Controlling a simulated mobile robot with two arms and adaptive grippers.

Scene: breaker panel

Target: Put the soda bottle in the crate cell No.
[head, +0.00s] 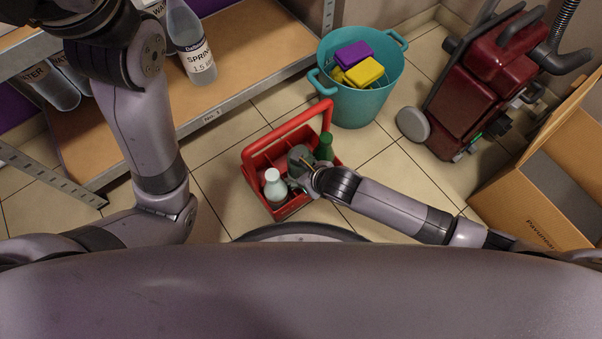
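A red crate (254,153) with a raised handle stands on the tiled floor near the middle of the head view. A white bottle (276,189) stands upright in its near left part, and a dark green bottle (325,148) is at its right side. My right gripper (303,171) is over the crate between these bottles, close to a grey-green rounded shape. I cannot tell whether its fingers hold anything. The labels and cell numbers in the crate are too small to read, so I cannot tell which is the soda bottle. My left arm reaches up at the left, and its fingers are not visible.
A shelf (250,58) at upper left holds a large spring water bottle (192,45); more water bottles (40,83) are at far left. A teal bucket (352,104) with sponges, a red cleaning machine (482,85) and an open cardboard box (545,185) bound the floor at right.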

